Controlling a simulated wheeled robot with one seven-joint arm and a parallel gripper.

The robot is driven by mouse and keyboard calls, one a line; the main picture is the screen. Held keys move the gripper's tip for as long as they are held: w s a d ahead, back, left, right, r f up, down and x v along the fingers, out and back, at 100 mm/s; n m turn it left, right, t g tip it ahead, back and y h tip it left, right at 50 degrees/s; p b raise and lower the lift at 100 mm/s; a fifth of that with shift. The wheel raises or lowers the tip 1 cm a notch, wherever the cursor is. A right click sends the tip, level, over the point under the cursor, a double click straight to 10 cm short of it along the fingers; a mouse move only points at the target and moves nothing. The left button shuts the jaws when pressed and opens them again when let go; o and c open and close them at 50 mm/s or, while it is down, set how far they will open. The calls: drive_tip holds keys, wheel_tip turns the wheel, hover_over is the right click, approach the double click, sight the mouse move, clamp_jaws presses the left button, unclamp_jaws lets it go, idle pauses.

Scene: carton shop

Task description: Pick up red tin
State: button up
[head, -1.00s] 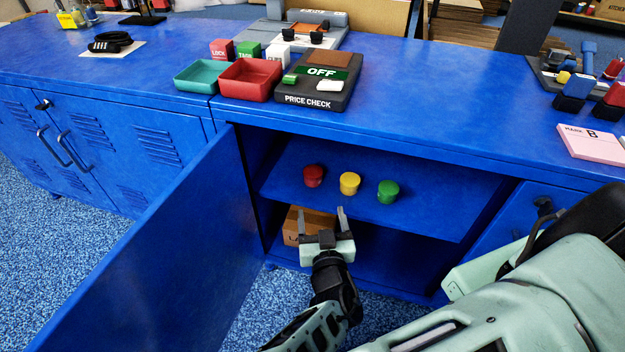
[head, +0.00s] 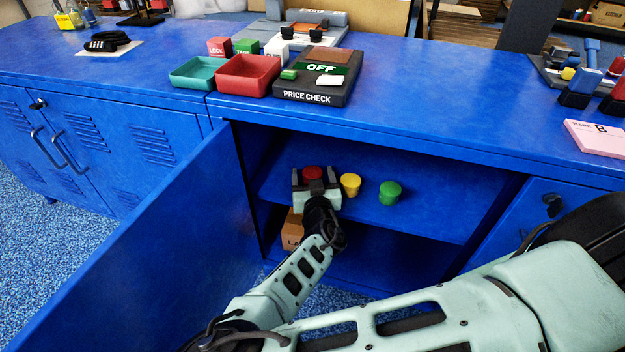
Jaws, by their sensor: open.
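The red tin (head: 313,172) stands on the upper shelf (head: 430,215) inside the open blue cabinet, leftmost of three tins in a row. Its lower part is hidden behind my gripper. My gripper (head: 314,174) is open, with one finger on each side of the red tin in the head view. Whether the fingers touch the tin cannot be told. A yellow tin (head: 350,184) stands close to the right finger. A green tin (head: 390,192) stands farther right.
The open cabinet door (head: 150,250) is left of my arm. A cardboard box (head: 291,230) sits in the lower compartment, partly behind my arm. The worktop (head: 430,95) above carries a red tray (head: 248,76), a teal tray (head: 198,73) and a price check device (head: 317,78).

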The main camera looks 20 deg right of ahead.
drive_tip(key=shift+w+d, duration=0.1)
drive_tip(key=shift+w, duration=0.45)
drive_tip(key=c, duration=1.1)
